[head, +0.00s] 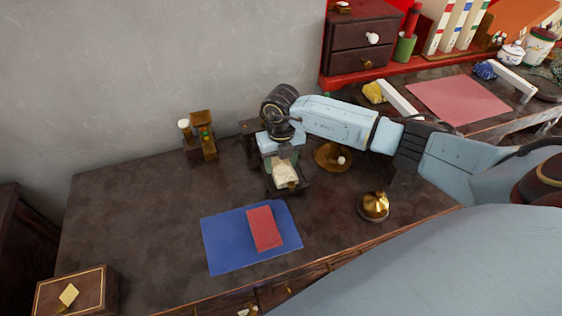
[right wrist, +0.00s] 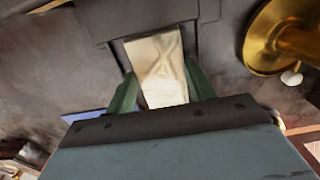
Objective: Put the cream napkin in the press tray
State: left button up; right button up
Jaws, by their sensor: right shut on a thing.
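The cream napkin (right wrist: 158,68) is a small folded cloth between the green fingers of my right gripper (right wrist: 160,92) in the right wrist view. It also shows in the head view (head: 285,174), under the wrist. My right gripper (head: 283,162) points down and is shut on the napkin. A dark tray (head: 300,185), which looks like the press tray, lies right beneath the napkin. I cannot tell whether the napkin touches it. The dark press (head: 250,128) behind is mostly hidden by my wrist. My left gripper is not in view.
A blue mat (head: 222,248) with a red booklet (head: 264,228) lies in front. A brass bell (head: 374,206) and a round brass piece (head: 330,156) stand to the right. A small wooden stand (head: 201,136) is at the back left. The table's left part is clear.

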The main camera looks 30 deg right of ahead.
aim_at(281, 166)
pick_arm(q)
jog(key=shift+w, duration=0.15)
pick_arm(e)
jog(key=shift+f, duration=0.1)
jog(key=o, duration=0.8)
jog(key=shift+c, duration=0.2)
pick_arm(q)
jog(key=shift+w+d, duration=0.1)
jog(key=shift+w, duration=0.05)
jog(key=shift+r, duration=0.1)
pick_arm(e)
notch_tip(281, 166, up, 5)
jog(key=shift+f+p, duration=0.15)
jog(key=shift+p, duration=0.4)
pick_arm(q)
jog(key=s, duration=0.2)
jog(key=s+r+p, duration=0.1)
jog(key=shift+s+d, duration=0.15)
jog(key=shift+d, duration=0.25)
pick_arm(e)
notch_tip(281, 166, up, 8)
jog(key=shift+f, duration=0.2)
